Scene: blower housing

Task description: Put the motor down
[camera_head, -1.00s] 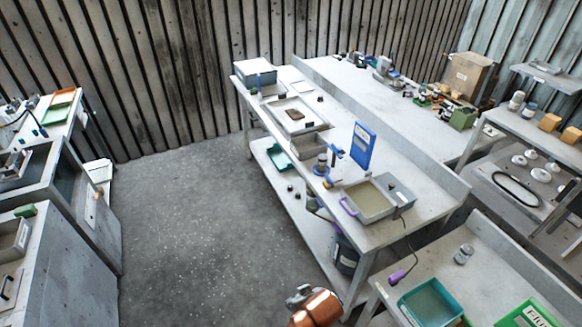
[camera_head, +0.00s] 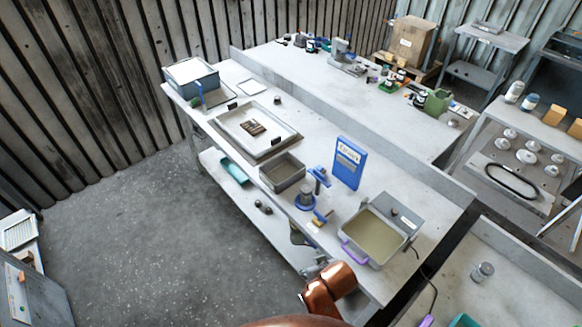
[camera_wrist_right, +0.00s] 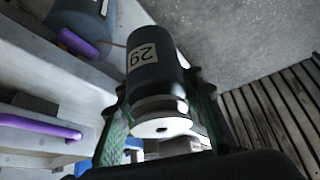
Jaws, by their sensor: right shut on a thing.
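The motor (camera_wrist_right: 150,75), a dark cylinder with a pale label reading "29" and a light metal end with a disc, is between the fingers of my right gripper (camera_wrist_right: 160,105) in the right wrist view. The green fingers are shut on its sides. In the head view my copper-coloured right arm comes in at the bottom middle, by the near edge of the long workbench (camera_head: 335,240). The motor cannot be made out clearly there. My left gripper is not in view.
The bench carries a basin with a purple handle (camera_head: 372,236), a blue upright sign (camera_head: 348,163), a blue-based fixture (camera_head: 308,197), a grey bin (camera_head: 283,172) and a shallow tray (camera_head: 257,129). Bare bench shows between them. Open floor (camera_head: 150,240) lies at left.

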